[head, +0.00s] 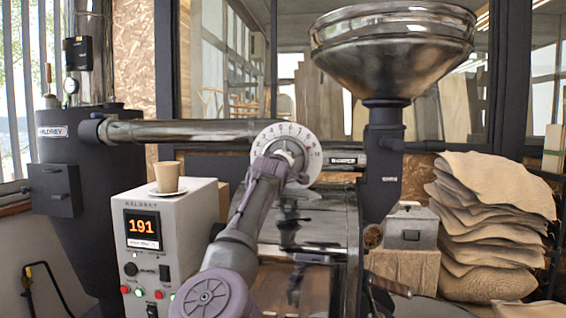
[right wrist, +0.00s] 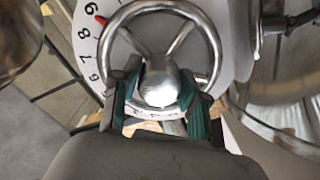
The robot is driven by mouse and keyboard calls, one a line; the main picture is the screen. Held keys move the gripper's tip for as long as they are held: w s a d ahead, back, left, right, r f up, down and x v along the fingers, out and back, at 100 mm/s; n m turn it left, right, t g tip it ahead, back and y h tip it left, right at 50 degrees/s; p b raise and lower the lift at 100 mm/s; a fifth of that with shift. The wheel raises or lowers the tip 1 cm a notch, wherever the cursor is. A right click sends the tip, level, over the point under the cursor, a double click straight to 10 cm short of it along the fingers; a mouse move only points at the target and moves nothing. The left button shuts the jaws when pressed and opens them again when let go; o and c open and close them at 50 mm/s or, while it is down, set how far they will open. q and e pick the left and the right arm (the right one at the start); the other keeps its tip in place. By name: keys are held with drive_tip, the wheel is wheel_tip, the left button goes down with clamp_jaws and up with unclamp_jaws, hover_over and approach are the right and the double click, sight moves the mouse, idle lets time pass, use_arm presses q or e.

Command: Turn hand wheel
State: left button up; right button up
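The hand wheel (right wrist: 213,48) is a shiny metal ring with spokes and a round hub (right wrist: 160,84), in front of a white numbered dial (right wrist: 88,46) with a red mark at its upper left. In the head view the dial (head: 265,143) and wheel sit at the end of a horizontal pipe, partly covered by my arm. My right gripper (right wrist: 160,90) is at the wheel, its green-padded fingers apart, one on each side of the lower hub. I cannot tell whether the pads touch it. My left gripper is not in view.
A control box (head: 167,265) reading 191 carries a paper cup (head: 167,176) on a saucer, left of my arm. A metal hopper (head: 392,48) stands at the right, above a grey box (head: 410,228). Stacked sacks (head: 490,215) are at the far right.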

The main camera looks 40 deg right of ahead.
drive_tip(key=o, duration=0.3)
drive_tip(key=v, duration=1.1)
drive_tip(key=shift+s+a+f, duration=0.1)
drive_tip(key=shift+s+a, duration=0.15)
drive_tip(key=shift+s, duration=0.05)
drive_tip(key=shift+a, duration=0.15)
